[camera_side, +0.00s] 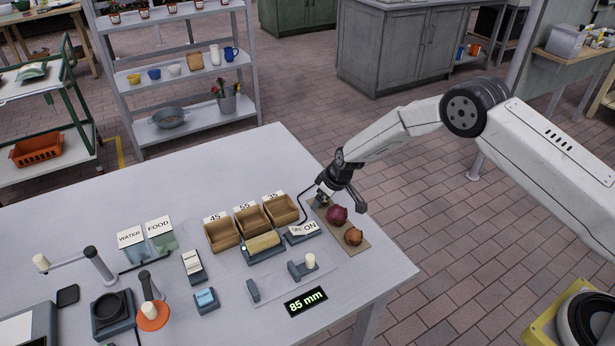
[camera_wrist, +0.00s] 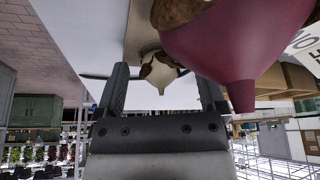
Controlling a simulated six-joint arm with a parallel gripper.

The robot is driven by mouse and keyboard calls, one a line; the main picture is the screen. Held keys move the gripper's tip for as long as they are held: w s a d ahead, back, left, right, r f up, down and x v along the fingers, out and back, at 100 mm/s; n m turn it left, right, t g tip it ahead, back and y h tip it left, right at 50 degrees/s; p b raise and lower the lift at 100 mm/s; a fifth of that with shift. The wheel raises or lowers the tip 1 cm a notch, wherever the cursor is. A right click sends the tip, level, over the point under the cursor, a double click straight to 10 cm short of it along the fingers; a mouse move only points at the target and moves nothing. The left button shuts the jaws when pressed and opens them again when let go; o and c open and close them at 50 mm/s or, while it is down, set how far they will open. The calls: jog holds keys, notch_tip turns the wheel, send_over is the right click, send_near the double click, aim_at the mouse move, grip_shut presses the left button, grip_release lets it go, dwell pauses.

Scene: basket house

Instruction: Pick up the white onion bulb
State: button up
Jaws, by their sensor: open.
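The white onion bulb (camera_wrist: 160,75) shows in the wrist view, pale with brown papery patches and a pointed tip. It lies ahead of my gripper (camera_wrist: 163,92), between the lines of the two open fingers, with no clear contact. In the side view my gripper (camera_side: 342,197) is low over the far end of a brown board (camera_side: 358,246), and the white bulb is largely hidden there. A red onion (camera_side: 337,215) sits beside the gripper on the board. It looms large at the upper right of the wrist view (camera_wrist: 235,40), overlapping the right finger's side.
A brown-orange onion (camera_side: 354,236) lies at the near end of the board. Left of the board are a switch box (camera_side: 302,232) with a cable and several wooden bins (camera_side: 281,208). A display (camera_side: 306,301) reads 85 mm. The table's right edge is close to the board.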

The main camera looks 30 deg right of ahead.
dwell(0.4)
grip_shut()
jog(key=shift+r, duration=0.15)
jog(key=shift+r, duration=0.75)
jog(key=v, duration=0.2)
jog(key=s+v, duration=0.1)
jog(key=v, duration=0.5)
jog(key=shift+s+a, duration=0.4)
jog(key=shift+s, duration=0.05)
jog(key=s+d+r, duration=0.1)
jog(key=s+r, duration=0.3)
jog(key=s, duration=0.5)
